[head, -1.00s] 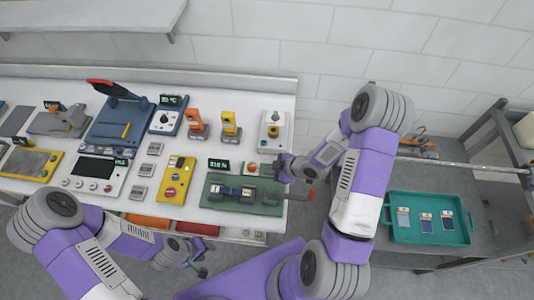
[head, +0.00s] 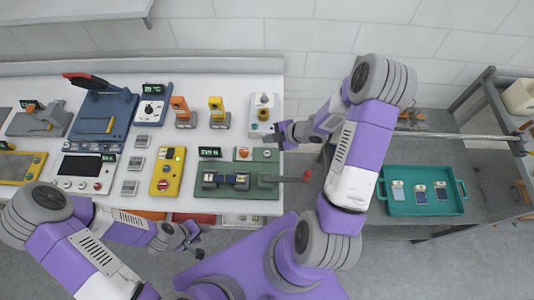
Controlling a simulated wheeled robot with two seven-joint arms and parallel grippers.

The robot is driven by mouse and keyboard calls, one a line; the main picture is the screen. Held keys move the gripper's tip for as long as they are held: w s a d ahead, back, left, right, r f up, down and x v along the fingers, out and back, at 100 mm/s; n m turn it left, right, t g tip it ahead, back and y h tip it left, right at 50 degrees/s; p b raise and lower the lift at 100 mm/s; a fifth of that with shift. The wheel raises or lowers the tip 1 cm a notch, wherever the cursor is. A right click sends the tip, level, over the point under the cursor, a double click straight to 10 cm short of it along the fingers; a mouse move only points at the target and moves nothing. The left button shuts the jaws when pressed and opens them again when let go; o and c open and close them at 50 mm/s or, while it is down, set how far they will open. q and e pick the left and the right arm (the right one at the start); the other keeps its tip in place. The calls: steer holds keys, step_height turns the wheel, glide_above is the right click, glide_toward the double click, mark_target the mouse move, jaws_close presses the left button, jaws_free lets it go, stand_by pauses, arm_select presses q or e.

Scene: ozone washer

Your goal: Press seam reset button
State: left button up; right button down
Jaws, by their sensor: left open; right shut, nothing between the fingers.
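A green station (head: 225,180) on the bench carries dark blocks in a fixture and a lever with a red knob (head: 307,175). A small orange-red button (head: 243,154) sits at its back edge, beside a dark display (head: 210,152). No label is readable, so I cannot confirm which button is the seam reset. My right gripper (head: 272,136) is shut and empty, behind and to the right of the orange-red button and apart from it in the picture. My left gripper (head: 196,246) is open and empty in front of the bench's front edge.
A yellow control box (head: 168,171) with buttons stands left of the green station. A white unit with a yellow part (head: 262,113) stands close behind my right gripper. Orange (head: 181,110) and yellow (head: 217,111) devices stand farther left. A teal tray (head: 400,208) sits on the right-hand table.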

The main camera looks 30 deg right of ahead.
mark_target(269, 155)
step_height(269, 155, down, 8)
steer(key=b, duration=0.6)
steer(key=shift+r, duration=0.25)
stand_by(1.4)
steer(key=shift+f+b, duration=0.45)
steer(key=shift+b, duration=0.1)
steer(key=shift+f+b, duration=0.4)
steer(key=shift+f, duration=0.05)
stand_by(0.5)
steer(key=shift+r, duration=0.15)
steer(key=shift+r+p, duration=0.8)
steer(key=shift+p, duration=0.1)
step_height(269, 155, up, 5)
steer(key=p, duration=0.4)
steer(key=shift+p, duration=0.35)
